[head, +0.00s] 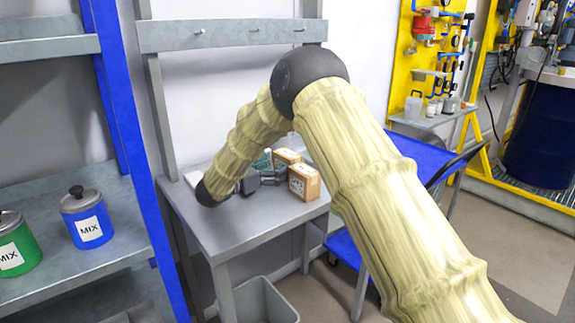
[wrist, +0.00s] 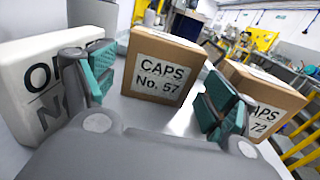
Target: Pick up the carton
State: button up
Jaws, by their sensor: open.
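A brown carton (wrist: 165,72) labelled "CAPS No. 57" stands upright ahead of my gripper (wrist: 158,88) in the wrist view, roughly between the two fingers. My gripper is open and empty, with teal pads on its fingers. A second brown carton (wrist: 262,98), its label ending in "72", stands to the right, partly hidden by the right finger. In the head view, one carton (head: 304,183) stands near the table's right edge and another carton (head: 287,157) stands behind it. My gripper (head: 270,171) is low over the table, just left of them.
A white box (wrist: 38,85) with black lettering stands close by the left finger. The cartons stand on a grey table (head: 235,225) with a post and rail. A grey bin (head: 265,300) is below. Blue and green "MIX" canisters (head: 88,218) sit on the left shelf.

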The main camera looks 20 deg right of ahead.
aim_at(281, 164)
jog(key=shift+r+p+x, duration=0.2)
jog(key=shift+p+x, duration=0.4)
jog(key=shift+x, duration=2.5)
jog(key=shift+s, duration=0.1)
jog(key=c, duration=0.8)
